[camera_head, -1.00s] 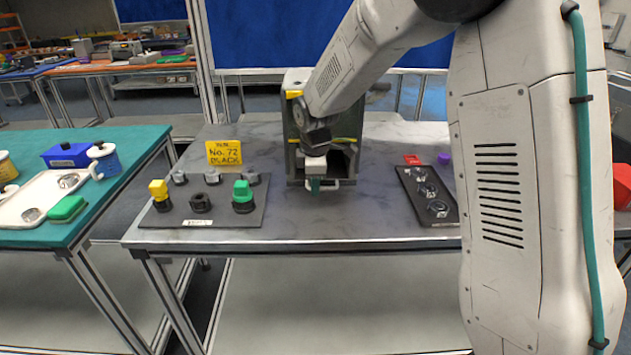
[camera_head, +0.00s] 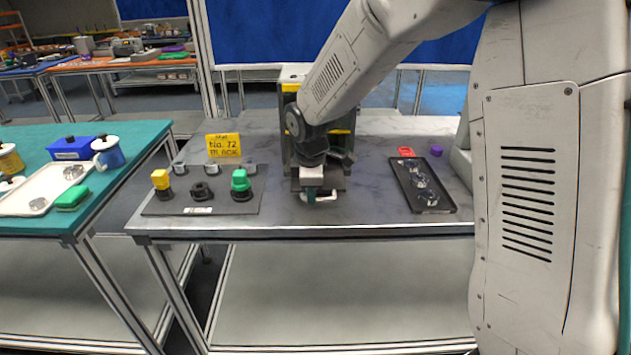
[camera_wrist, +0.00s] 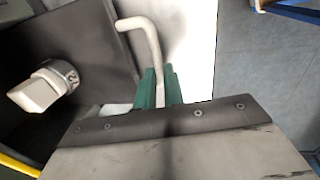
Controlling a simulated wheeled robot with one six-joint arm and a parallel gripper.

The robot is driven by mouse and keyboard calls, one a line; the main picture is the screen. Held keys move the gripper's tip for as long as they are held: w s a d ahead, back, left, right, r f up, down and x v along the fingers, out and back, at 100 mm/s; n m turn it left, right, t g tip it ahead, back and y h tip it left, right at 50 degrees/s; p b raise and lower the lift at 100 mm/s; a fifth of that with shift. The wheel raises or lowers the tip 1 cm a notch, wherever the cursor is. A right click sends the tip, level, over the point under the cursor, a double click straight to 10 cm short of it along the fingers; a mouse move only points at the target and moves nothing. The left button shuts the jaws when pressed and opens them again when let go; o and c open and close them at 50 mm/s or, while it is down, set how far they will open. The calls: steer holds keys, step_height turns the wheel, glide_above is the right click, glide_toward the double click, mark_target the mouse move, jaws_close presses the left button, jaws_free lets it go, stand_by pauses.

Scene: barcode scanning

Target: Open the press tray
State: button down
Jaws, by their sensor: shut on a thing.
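The press (camera_head: 288,140) stands at the back middle of the grey table, partly hidden behind my arm. Its dark tray (camera_head: 338,181) sticks out at the front, towards the table's near edge. My gripper (camera_head: 312,193) is at the tray's front, with its teal fingers shut on the pale tray handle (camera_head: 329,197). In the wrist view, the teal fingers (camera_wrist: 159,88) close around one leg of the white bent handle (camera_wrist: 143,24). A pale knob-like piece with a marking (camera_wrist: 46,88) shows beside a dark panel at the left. The tray's inside is mostly hidden.
Left of the press is a dark board (camera_head: 215,206) with yellow, black and green pieces, behind it a yellow sign (camera_head: 223,147). At right lies a black tray (camera_head: 440,202) with clear round pieces. Bare tabletop lies between these and the press.

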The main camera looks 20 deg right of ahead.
steer(key=s+a, duration=0.1)
steer(key=s, duration=0.3)
steer(key=s+a, duration=0.1)
steer(key=s, duration=0.2)
steer(key=shift+a, duration=0.35)
steer(key=shift+r, duration=0.1)
steer(key=c, duration=1.5)
jaws_free()
steer(key=shift+d, duration=0.1)
step_height(320, 180, up, 8)
steer(key=s, duration=0.1)
steer(key=shift+s+a+f, duration=0.2)
steer(key=shift+a, duration=0.05)
